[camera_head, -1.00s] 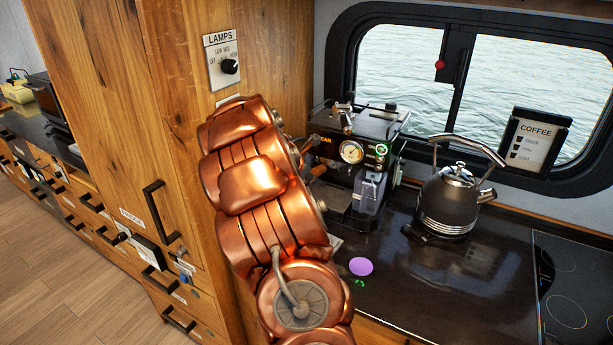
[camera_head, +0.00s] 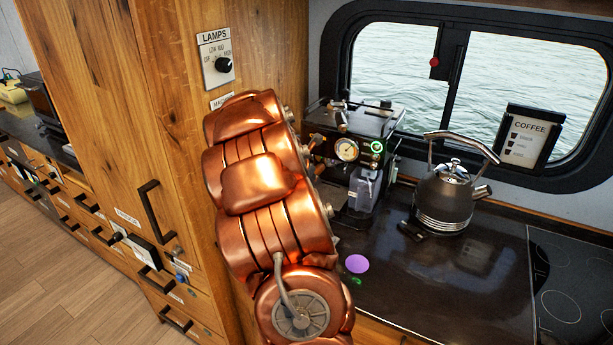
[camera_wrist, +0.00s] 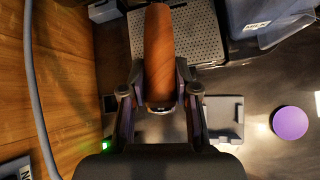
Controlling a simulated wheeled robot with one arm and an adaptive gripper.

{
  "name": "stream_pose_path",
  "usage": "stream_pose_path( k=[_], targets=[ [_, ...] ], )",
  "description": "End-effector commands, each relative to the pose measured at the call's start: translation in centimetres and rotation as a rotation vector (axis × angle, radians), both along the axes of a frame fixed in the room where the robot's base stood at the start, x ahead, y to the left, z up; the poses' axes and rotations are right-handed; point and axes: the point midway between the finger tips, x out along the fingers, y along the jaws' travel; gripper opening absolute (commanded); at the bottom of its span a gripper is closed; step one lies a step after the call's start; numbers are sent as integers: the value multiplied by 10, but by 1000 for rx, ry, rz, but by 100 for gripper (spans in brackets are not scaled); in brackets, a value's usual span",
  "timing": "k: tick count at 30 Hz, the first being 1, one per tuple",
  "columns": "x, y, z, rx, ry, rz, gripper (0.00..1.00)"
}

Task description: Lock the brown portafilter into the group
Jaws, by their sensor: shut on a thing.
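The brown portafilter handle (camera_wrist: 159,45) lies between the fingers of my gripper (camera_wrist: 160,88) in the wrist view, and the gripper is shut on it. The handle points over the perforated drip tray (camera_wrist: 200,40). The portafilter's head is not clear in this view, so I cannot tell how it sits in the group. The espresso machine (camera_head: 382,122) stands on the counter below the window in the head view. A brown handle (camera_head: 317,142) shows at its left front, partly behind my copper arm, which hides my gripper there.
A black kettle (camera_head: 446,197) stands right of the machine. A purple disc (camera_head: 357,264) lies on the dark counter (camera_head: 440,290) in front. A tall wooden cabinet (camera_head: 130,110) closes off the left side. A hob (camera_head: 575,285) is at the right.

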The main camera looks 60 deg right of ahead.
Motion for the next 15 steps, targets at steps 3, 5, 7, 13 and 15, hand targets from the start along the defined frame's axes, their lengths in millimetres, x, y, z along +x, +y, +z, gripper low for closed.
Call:
stream_pose_path(
  k=[3, 5, 7, 13, 15],
  targets=[
    [-1, 0, 1, -1, -1, 12, 0],
    [0, 0, 1, -2, 0, 13, 0],
    [0, 0, 0, -2, 0, 13, 0],
    [-1, 0, 0, -1, 0, 19, 0],
    [-3, 0, 0, 0, 0, 27, 0]
  ],
)
